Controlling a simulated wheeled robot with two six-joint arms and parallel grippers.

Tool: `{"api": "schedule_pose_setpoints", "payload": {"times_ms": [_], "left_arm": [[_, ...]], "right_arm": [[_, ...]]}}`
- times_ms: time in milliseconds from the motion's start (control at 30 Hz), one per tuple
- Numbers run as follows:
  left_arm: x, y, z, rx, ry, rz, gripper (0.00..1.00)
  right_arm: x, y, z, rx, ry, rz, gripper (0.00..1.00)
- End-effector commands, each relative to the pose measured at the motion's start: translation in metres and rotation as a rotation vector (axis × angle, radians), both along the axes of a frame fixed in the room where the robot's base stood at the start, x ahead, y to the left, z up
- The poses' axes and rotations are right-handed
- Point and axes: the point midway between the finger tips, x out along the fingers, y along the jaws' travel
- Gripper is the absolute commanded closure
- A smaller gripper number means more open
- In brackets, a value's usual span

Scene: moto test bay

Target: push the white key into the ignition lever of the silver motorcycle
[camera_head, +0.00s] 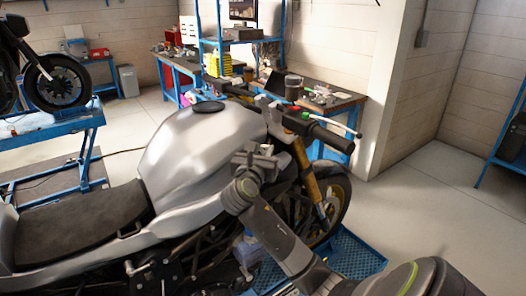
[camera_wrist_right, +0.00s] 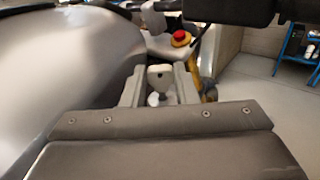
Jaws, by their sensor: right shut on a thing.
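The silver motorcycle (camera_head: 192,143) fills the middle of the head view, and its tank (camera_wrist_right: 62,80) fills the left of the right wrist view. My right gripper (camera_head: 258,161) is beside the tank, below the handlebar. In the wrist view, my right gripper (camera_wrist_right: 160,82) is shut on the white key (camera_wrist_right: 160,74), whose head with a dark spot shows between the two fingers. I cannot make out the key in the head view. The ignition lever cannot be told apart clearly in either view. My left gripper is not in view.
A black handlebar grip (camera_head: 331,137) and a red button (camera_wrist_right: 180,38) on a yellow base lie ahead of the gripper. A blue workbench (camera_head: 340,104) stands behind the motorcycle. Another motorcycle (camera_head: 58,82) is on a blue lift at left. The floor at right is clear.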

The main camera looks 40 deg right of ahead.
Motion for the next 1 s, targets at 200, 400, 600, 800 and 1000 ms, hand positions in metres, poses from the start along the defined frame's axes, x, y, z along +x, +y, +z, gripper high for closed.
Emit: {"api": "schedule_pose_setpoints", "payload": {"times_ms": [200,400,600,800,1000], "left_arm": [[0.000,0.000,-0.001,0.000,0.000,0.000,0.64],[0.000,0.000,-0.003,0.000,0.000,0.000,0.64],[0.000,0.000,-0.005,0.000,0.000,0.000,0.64],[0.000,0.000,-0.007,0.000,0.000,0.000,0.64],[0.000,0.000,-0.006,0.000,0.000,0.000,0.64]], "right_arm": [[0.000,0.000,-0.003,0.000,0.000,0.000,0.96],[0.000,0.000,-0.007,-0.001,0.001,0.000,0.96],[0.000,0.000,-0.011,-0.001,0.001,0.000,0.96],[0.000,0.000,-0.015,0.000,0.001,0.000,0.96],[0.000,0.000,-0.014,0.000,0.001,0.000,0.96]]}}
